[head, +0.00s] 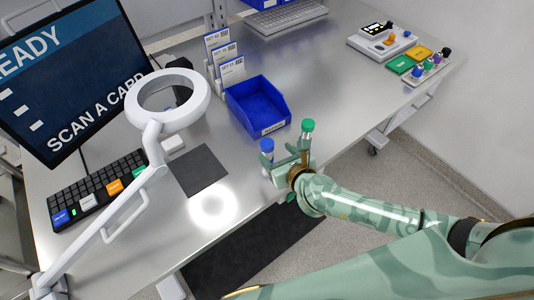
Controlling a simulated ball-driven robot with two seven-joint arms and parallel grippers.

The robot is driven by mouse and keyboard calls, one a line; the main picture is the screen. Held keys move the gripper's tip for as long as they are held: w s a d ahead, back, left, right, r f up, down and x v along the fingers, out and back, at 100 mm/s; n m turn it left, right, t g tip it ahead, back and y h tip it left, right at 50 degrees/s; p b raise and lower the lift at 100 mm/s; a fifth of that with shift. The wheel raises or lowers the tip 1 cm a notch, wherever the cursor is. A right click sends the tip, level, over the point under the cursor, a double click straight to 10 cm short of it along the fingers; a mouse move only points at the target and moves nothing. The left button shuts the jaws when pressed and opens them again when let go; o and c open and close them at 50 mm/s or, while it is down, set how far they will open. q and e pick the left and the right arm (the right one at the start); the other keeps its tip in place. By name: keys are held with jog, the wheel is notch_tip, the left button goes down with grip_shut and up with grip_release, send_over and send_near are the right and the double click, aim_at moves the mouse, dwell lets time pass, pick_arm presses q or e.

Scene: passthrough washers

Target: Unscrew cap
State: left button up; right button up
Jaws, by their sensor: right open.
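A vial with a blue cap (266,146) stands upright near the front edge of the metal table, just left of my right gripper. A green cap (308,125) shows above the gripper's far finger; what it sits on is mostly hidden. My right gripper (287,160) is open, low at the table's front edge, with its fingers around or beside these capped things. I cannot tell whether it touches either one. My left gripper is not in view.
A blue bin (258,106) and card holders (224,60) stand behind the gripper. A ring lamp (168,100), dark mat (199,170), keyboard (100,190) and monitor (70,75) are at left. A device (381,41) and small capped items (430,66) are far right. The table's right half is mostly clear.

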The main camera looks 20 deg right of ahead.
aim_at(264, 143)
jog(key=b+x, duration=0.1)
jog(key=x, duration=0.7)
jog(key=shift+w+a+f, duration=0.2)
jog(key=shift+w+f, duration=0.05)
jog(key=shift+w, duration=0.05)
jog(key=shift+s+r, duration=0.1)
jog(key=shift+c, duration=0.8)
jog(key=c, duration=1)
